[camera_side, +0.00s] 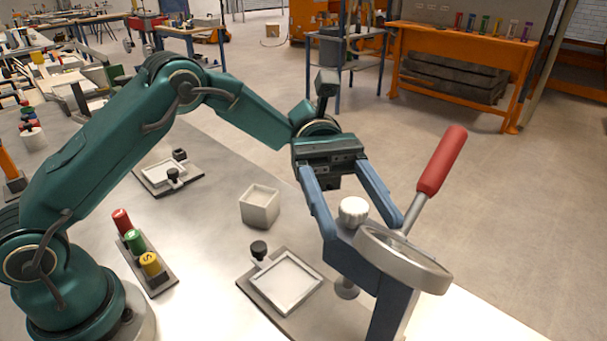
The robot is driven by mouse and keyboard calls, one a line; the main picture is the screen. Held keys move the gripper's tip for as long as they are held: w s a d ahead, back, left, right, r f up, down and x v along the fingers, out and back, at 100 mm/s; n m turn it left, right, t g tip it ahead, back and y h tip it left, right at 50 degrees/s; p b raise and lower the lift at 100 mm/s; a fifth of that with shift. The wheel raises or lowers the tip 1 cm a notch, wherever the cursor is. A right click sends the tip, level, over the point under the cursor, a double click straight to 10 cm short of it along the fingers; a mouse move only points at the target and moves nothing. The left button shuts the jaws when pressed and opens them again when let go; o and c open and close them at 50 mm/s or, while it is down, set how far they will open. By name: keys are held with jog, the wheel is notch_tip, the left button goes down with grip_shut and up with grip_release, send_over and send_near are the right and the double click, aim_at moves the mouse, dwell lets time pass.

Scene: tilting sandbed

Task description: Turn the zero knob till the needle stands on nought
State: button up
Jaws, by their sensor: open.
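A white ribbed knob (353,210) sits on top of a blue stand (360,268), which I take to be the zero knob. My gripper (362,229) is open, pointing down, with one blue finger left of the knob and the other right of it in the picture. I see a gap on each side of the knob; whether the fingers are level with it in depth I cannot tell. A round metal-rimmed gauge (405,260) is on the front of the stand, tilted steeply to the camera. Its needle and nought mark cannot be made out.
A lever with a red handle (442,162) rises close to the right finger. A framed tray with a black knob (285,283) lies left of the stand. A white open box (260,207) and a rack of coloured cylinders (147,258) stand farther left on the table.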

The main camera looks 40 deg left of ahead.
jog(key=shift+n+t, duration=0.3)
jog(key=shift+t, duration=0.1)
jog(key=shift+n+t+h, duration=0.8)
jog(key=shift+t, duration=0.3)
